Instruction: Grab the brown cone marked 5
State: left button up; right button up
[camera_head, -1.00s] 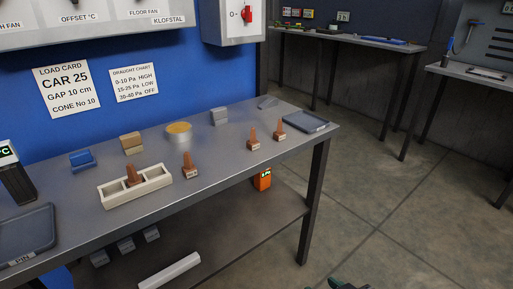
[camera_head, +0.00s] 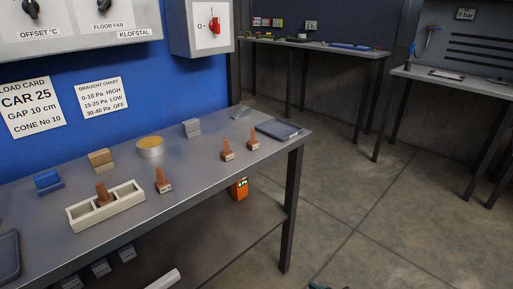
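Several small brown cones stand upright on the grey table (camera_head: 195,187). One brown cone (camera_head: 103,194) stands in a slot of the white rectangular holder (camera_head: 128,197). Another brown cone (camera_head: 162,180) stands just right of the holder. Two more brown cones, a nearer one (camera_head: 227,151) and a farther one (camera_head: 253,140), stand toward the table's right end. The cones on the table have small pale labels at the base, too small to read, so I cannot tell which is marked 5.
Blue (camera_head: 47,182), tan (camera_head: 101,160) and grey (camera_head: 191,128) blocks and a round tin (camera_head: 150,146) stand along the back. A dark tray (camera_head: 278,129) lies at the right end. An orange device (camera_head: 239,188) is below. Floor to the right is clear.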

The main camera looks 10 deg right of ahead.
aim_at(162, 185)
jog(key=z, duration=0.1)
jog(key=k, duration=1)
jog(key=u, duration=1.35)
jog(key=i, duration=1.6)
jog(key=z, duration=1)
